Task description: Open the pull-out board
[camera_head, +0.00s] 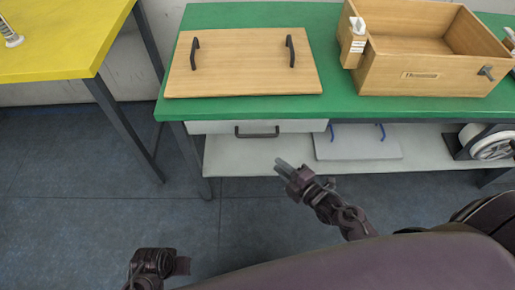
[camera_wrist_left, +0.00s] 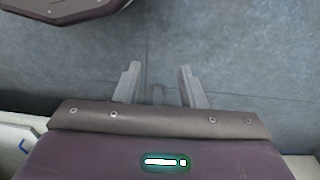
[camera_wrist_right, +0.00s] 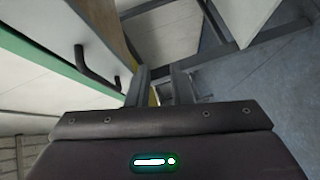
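The pull-out board appears to be the white front (camera_head: 220,127) with a black bar handle (camera_head: 257,132), just under the green tabletop. It sits close under the table's front edge. My right gripper (camera_head: 280,165) is in front of and below the handle, slightly to its right, apart from it. In the right wrist view its fingers (camera_wrist_right: 160,85) are apart and empty, with the black handle (camera_wrist_right: 90,65) to their left. My left gripper is low at the left in the head view (camera_head: 184,266); in the left wrist view its fingers (camera_wrist_left: 160,85) are open and empty above the floor.
On the green table (camera_head: 345,75) lie a wooden board (camera_head: 245,70) with two black handles and an open wooden box (camera_head: 415,75). A lower shelf (camera_head: 260,160) holds a grey panel (camera_head: 355,147) with blue handles. A yellow table (camera_head: 60,40) stands left. The floor between is clear.

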